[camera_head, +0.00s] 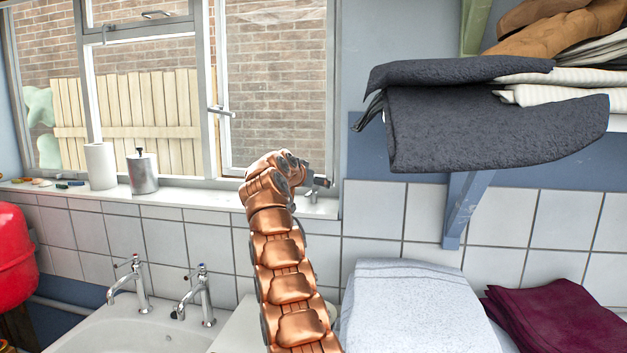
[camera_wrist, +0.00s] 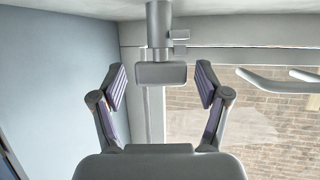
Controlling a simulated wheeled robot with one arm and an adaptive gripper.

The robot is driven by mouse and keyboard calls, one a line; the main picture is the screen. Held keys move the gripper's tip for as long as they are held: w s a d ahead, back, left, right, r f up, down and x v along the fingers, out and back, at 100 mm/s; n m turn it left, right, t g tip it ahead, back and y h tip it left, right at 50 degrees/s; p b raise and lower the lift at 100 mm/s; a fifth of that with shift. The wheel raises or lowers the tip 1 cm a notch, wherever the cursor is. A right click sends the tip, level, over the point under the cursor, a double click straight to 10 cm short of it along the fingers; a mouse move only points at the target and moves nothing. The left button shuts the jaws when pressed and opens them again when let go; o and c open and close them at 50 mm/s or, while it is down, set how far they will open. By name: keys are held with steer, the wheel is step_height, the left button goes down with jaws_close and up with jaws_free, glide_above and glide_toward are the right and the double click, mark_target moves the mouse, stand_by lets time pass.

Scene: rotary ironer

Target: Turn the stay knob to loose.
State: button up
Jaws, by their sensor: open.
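In the wrist view, a grey block-shaped knob (camera_wrist: 161,74), which looks like the stay knob, sits on a grey upright bar (camera_wrist: 158,25) by the window frame. My gripper (camera_wrist: 160,84) is open, one finger on each side of the knob. Gaps show on both sides, and neither finger appears to touch it. In the head view, my copper arm reaches to the lower right corner of the window; its end hides most of the gripper. A small dark and grey part (camera_head: 320,182) shows just right of it. I cannot tell whether the knob is set tight or loose.
The white sill (camera_head: 215,196) holds a paper roll (camera_head: 101,166) and a metal canister (camera_head: 143,173). Below are a sink (camera_head: 165,328) and taps (camera_head: 203,295). A shelf bracket (camera_head: 463,205) and overhanging dark towels (camera_head: 490,125) are right of my arm. Folded pale cloth (camera_head: 415,305) lies below.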

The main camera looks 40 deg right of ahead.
steer(key=shift+r, duration=0.15)
steer(key=c, duration=1.2)
steer(key=shift+o, duration=0.2)
steer(key=shift+s+d+f, duration=0.1)
steer(key=shift+f, duration=0.1)
steer(key=shift+r, duration=0.15)
stand_by(0.4)
